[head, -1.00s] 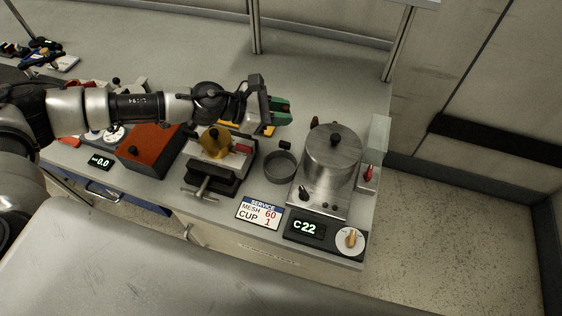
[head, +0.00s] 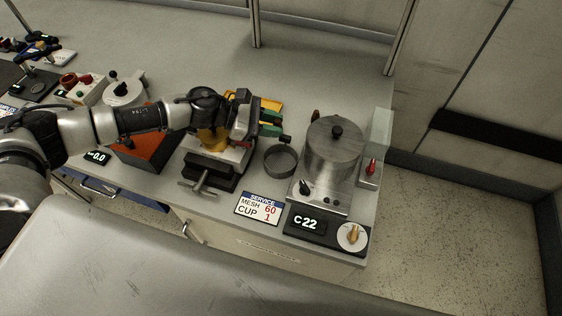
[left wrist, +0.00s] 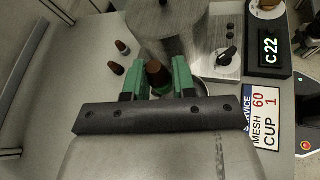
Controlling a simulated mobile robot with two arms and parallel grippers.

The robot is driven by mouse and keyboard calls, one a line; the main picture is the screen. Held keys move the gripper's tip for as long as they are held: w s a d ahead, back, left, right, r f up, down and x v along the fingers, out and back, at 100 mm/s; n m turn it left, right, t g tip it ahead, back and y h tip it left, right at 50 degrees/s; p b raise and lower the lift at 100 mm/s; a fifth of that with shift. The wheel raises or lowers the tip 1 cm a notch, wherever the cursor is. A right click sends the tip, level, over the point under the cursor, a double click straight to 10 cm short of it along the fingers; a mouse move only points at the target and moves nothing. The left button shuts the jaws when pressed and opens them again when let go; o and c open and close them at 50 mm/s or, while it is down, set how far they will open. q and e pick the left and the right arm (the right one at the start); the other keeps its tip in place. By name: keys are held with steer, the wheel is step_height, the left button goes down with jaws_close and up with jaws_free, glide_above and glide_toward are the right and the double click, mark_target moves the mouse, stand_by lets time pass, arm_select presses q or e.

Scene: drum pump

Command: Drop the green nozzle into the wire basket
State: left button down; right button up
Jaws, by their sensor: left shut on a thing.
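My left gripper (head: 274,122), with green fingers, is over the bench left of the steel pot. In the left wrist view, the same gripper (left wrist: 157,82) is shut on the green nozzle (left wrist: 155,75), whose brown tip shows between the fingers; its lower part is mostly hidden. A round, grey, open-topped container (head: 281,160) stands on the bench just in front and right of the gripper. It may be the wire basket; I cannot make out wires. In the left wrist view, part of a pale rim shows behind the right finger. My right gripper is not in view.
The steel pot (head: 333,150) stands on a unit with knobs, right of the container. Two small brown-tipped pieces (left wrist: 122,47) (left wrist: 116,68) are on the bench. A vice (head: 205,172) and an orange box (head: 148,150) stand left.

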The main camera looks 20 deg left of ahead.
arm_select(q)
steer(key=shift+f, duration=0.15)
steer(key=c, duration=0.8)
jaws_free()
steer(key=b+v, duration=0.4)
steer(key=v, duration=0.6)
steer(key=shift+a, duration=0.2)
steer(key=shift+s+a, duration=0.15)
